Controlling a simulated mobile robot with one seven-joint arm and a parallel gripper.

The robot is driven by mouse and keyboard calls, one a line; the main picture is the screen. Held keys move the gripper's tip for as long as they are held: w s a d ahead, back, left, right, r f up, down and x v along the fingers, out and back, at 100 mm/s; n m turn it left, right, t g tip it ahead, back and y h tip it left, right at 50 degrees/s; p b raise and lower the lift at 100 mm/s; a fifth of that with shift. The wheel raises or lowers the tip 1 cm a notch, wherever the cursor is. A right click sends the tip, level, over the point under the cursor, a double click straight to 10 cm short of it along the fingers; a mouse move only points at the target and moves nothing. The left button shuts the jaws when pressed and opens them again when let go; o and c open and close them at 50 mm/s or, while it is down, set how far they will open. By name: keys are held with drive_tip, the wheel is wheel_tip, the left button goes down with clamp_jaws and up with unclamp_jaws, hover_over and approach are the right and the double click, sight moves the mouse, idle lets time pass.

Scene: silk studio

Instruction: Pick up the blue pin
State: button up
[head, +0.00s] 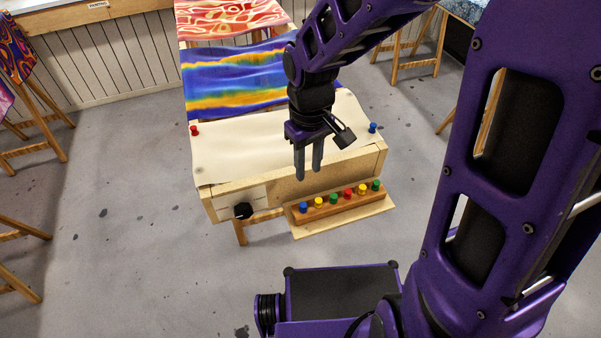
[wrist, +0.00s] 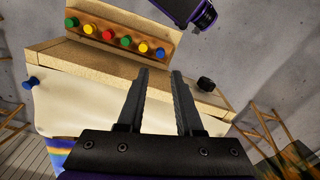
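A blue pin (head: 303,207) stands at the left end of a wooden rack (head: 325,211) on the table's front ledge. In the wrist view this blue pin (wrist: 160,53) is at the rack's right end. Another blue pin (head: 373,127) is at the right corner of the cream cloth; it also shows in the wrist view (wrist: 31,82) at the left edge. My gripper (head: 308,177) is over the front part of the table, fingers pointing down.
The rack also holds yellow, green and red pins close together. A black knob (head: 243,210) sits on the table front, left of the rack. A red pin (head: 194,130) is at the cream cloth's (head: 240,145) left corner. Open floor (head: 130,240) lies left of the table.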

drive_tip(key=b, duration=0.2)
hover_over(303, 205)
drive_tip(key=f, duration=0.6)
drive_tip(key=d+f, duration=0.1)
drive_tip(key=f, duration=0.2)
drive_tip(key=shift+s+f, duration=0.1)
drive_tip(key=shift+s, duration=0.3)
drive_tip(key=shift+w+a+f+b, duration=0.15)
drive_tip(key=shift+f, duration=0.75)
drive_tip(key=shift+w+a+f+b, duration=0.1)
drive_tip(key=shift+a+f, duration=0.05)
drive_tip(key=shift+f, duration=0.75)
drive_tip(key=shift+w+a+f+b, duration=0.15)
drive_tip(key=shift+f, duration=0.75)
clamp_jaws()
